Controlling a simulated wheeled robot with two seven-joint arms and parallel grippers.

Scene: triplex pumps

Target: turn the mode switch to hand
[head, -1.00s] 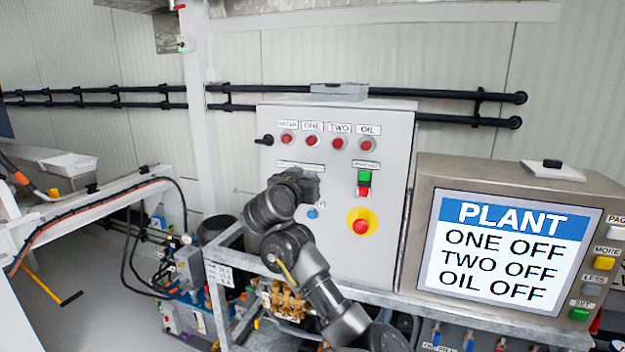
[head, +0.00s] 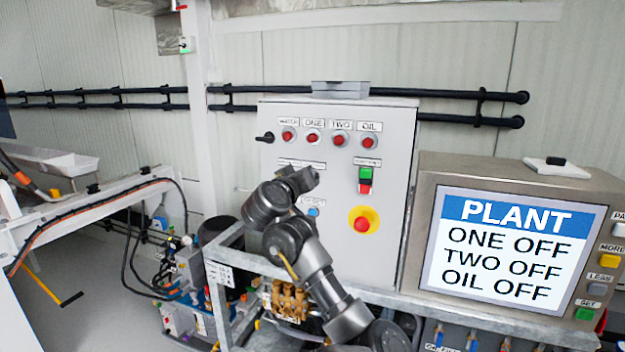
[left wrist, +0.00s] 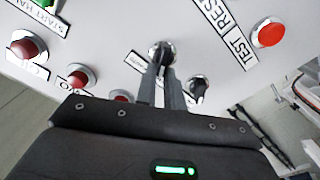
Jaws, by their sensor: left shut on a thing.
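The grey control cabinet (head: 385,240) stands upright in the head view. My left gripper (head: 300,180) is at its front, below the row of lamps, and it hides the mode switch there. In the left wrist view the black knob of the mode switch (left wrist: 161,49) sits in a round bezel. The two fingers of my left gripper (left wrist: 162,66) are closed on it, one on each side. The switch position cannot be read. My right gripper is in neither view.
Red lamps (head: 312,138) line the cabinet top. A blue button (head: 313,212), a green and red start/stop pair (head: 365,180) and an emergency stop (head: 361,225) are close to my gripper. The screen (head: 505,250) reads ONE OFF, TWO OFF, OIL OFF.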

